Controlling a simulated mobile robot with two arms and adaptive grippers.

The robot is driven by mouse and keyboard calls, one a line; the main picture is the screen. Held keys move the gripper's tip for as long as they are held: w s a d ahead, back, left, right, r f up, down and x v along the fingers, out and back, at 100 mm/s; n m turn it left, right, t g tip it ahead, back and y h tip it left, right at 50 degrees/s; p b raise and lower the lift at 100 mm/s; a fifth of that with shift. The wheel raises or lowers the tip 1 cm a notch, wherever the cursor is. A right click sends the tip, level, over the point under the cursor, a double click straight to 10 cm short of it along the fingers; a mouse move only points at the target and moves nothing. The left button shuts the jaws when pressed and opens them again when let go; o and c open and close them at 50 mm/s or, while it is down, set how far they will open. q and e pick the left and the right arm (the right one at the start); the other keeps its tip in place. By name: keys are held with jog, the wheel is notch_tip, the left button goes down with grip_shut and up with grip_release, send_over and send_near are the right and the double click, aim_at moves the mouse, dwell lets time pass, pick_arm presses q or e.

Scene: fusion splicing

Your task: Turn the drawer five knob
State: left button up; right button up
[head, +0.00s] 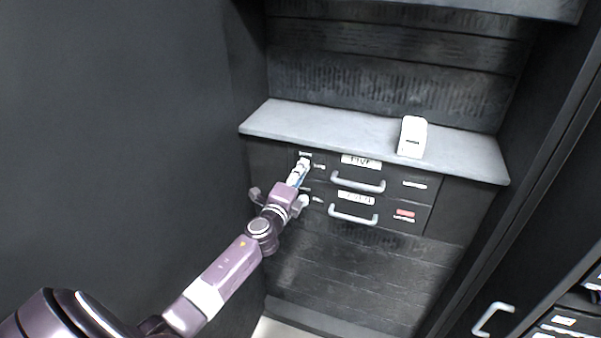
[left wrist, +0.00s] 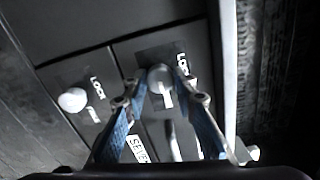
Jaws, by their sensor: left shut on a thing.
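The top drawer (head: 392,177), whose label (head: 361,161) looks like FIVE, sits just under the grey counter. In the head view my left gripper (head: 301,168) reaches the panel left of the drawer handles and hides most of this knob. The left gripper is shut on the knob. A second white knob (left wrist: 72,100), with its own LOCK mark, belongs to the lower drawer and stands free. My right gripper is not in view.
The grey counter (head: 330,126) juts out just above the knobs and holds a white device (head: 412,137). Grey bar handles (head: 358,183) stick out to the right of my gripper. A dark wall (head: 120,120) stands to the left.

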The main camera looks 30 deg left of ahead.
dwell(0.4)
pick_arm(q)
jog(key=o, duration=1.2)
jog(key=shift+c, duration=0.2)
jog(key=shift+s, duration=0.1)
jog(key=v, duration=1.1)
jog(key=shift+s+d, duration=0.2)
jog(key=shift+s, duration=0.2)
jog(key=s+d+f+n+g+h, duration=0.1)
jog(key=s+f+n+g, duration=0.2)
jog(key=f, duration=0.9)
jog(key=s+d+f+n+g, duration=0.25)
jog(key=s+f, duration=0.35)
jog(key=f, duration=0.6)
jog(key=s+d+f+n+g+h, duration=0.1)
jog(key=s+f+n+g, duration=0.2)
jog(key=f, duration=0.9)
jog(key=s+d+f+n+g, duration=0.2)
jog(key=s+d+f, duration=0.2)
jog(key=s+f, duration=0.3)
jog(key=s+d+f+n+g+h, duration=0.1)
jog(key=s+f, duration=0.6)
jog(key=s, duration=1)
jog(key=s+d+f+n+g+h, duration=0.1)
jog(key=s+d+f+n+g, duration=0.2)
jog(key=s, duration=0.9)
jog(key=d+f+g, duration=0.2)
jog(key=d+f, duration=0.2)
jog(key=shift+s+n, duration=0.35)
